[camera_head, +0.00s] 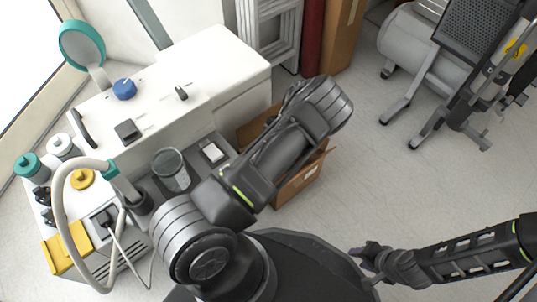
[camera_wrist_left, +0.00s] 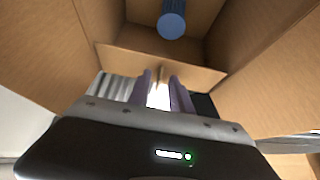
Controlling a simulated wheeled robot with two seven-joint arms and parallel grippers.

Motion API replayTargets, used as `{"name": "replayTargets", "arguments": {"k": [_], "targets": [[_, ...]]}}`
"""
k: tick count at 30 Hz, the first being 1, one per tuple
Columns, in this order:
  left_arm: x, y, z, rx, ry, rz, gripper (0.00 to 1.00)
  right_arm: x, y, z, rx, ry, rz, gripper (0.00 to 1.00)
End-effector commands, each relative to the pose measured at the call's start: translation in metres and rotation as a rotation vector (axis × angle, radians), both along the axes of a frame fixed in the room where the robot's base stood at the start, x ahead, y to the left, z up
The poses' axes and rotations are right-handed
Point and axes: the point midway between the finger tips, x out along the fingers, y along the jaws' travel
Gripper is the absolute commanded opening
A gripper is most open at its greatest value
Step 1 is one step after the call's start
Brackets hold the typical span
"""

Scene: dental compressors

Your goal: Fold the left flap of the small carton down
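The small brown carton (camera_head: 302,178) stands on the floor beside the white cabinet, partly hidden under my left arm in the head view. In the left wrist view I look into the open carton, whose flaps (camera_wrist_left: 52,50) spread to the sides. A shorter flap or wall edge (camera_wrist_left: 190,68) crosses just beyond my left fingers. A blue cylinder (camera_wrist_left: 172,20) is inside. My left gripper (camera_wrist_left: 162,82) shows two purple fingers with a bright gap between them; contact with the cardboard is unclear. My right gripper (camera_head: 362,254) is low at right, away from the carton, its opening unclear.
The white cabinet (camera_head: 215,55) with bottles, a blue knob and a hose stands at left. A grey cup (camera_head: 171,170) is on its dark lower tray. A taller carton (camera_head: 343,35) and a compressor (camera_head: 412,45) stand behind.

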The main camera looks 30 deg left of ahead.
Motion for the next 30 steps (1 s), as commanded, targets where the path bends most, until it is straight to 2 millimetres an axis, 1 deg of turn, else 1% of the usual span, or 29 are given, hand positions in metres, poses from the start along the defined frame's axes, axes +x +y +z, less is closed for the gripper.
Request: {"name": "replayTargets", "arguments": {"k": [4, 7, 16, 20, 24, 30], "targets": [[0.001, 0.0, 0.002, 0.0, 0.0, 0.0, 0.25, 0.0, 0.0, 0.001, 0.0, 0.0, 0.0, 0.36], [0.005, -0.001, 0.009, 0.0, 0.0, 0.0, 0.25, 0.0, 0.0, 0.004, 0.0, 0.001, 0.0, 0.36], [0.029, -0.009, 0.049, 0.0, -0.002, -0.001, 0.25, -0.002, 0.0, 0.018, 0.001, 0.006, 0.003, 0.36], [0.038, -0.011, 0.062, 0.0, -0.002, -0.001, 0.25, -0.003, -0.001, 0.021, 0.001, 0.008, 0.004, 0.36], [0.041, -0.012, 0.066, 0.0, 0.0, 0.0, 0.25, -0.003, -0.001, 0.021, 0.002, 0.009, 0.004, 0.36], [0.04, -0.012, 0.066, 0.0, 0.0, 0.0, 0.25, -0.004, 0.0, 0.021, 0.002, 0.01, 0.005, 0.36]]}}
